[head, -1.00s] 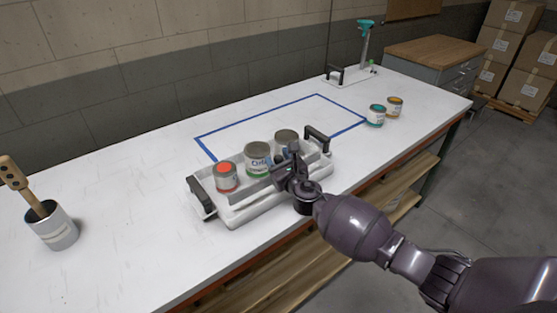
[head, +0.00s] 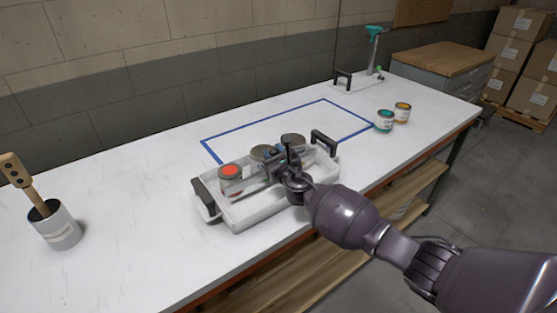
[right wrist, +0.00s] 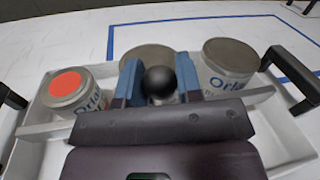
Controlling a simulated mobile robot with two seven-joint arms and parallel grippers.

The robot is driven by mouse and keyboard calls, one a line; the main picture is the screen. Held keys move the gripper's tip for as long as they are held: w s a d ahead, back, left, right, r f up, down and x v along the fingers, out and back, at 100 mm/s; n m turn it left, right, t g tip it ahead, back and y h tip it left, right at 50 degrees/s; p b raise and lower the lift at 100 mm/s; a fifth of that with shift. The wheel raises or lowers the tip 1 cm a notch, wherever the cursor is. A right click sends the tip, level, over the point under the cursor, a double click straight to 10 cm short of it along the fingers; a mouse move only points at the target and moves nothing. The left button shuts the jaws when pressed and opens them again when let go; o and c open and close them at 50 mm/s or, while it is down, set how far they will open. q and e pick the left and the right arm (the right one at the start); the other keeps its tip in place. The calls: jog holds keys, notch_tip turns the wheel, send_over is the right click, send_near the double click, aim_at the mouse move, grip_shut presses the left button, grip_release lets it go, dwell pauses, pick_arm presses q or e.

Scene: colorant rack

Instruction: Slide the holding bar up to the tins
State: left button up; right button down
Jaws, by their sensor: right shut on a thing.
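A white tray (head: 262,211) with black end handles stands near the table's front edge and holds three tins in a row. The tin with the red-orange lid spot (head: 230,179) is at left, a grey-lidded tin (head: 262,155) in the middle and another grey-lidded tin (right wrist: 230,62) at right. The grey holding bar (right wrist: 262,95) runs along the tins' near side, very close to them; I cannot tell if it touches every tin. My right gripper (right wrist: 158,85) is shut on the bar's black knob (right wrist: 160,81) and hides part of the middle tin. My left gripper is out of view.
A blue tape outline (head: 325,100) lies empty behind the tray. Two small tins, teal-lidded (head: 384,120) and orange-lidded (head: 403,112), stand to the right. A cup with a wooden-handled tool (head: 57,228) is at left. A white stand with a teal top (head: 374,32) is at the back.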

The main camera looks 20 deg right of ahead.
jog(key=c, duration=0.9)
grip_release()
jog(key=shift+o, duration=0.6)
jog(key=s+d+p, duration=0.1)
jog(key=s+p, duration=0.1)
jog(key=s, duration=0.8)
jog(key=shift+s+d, duration=0.25)
jog(key=shift+s, duration=0.1)
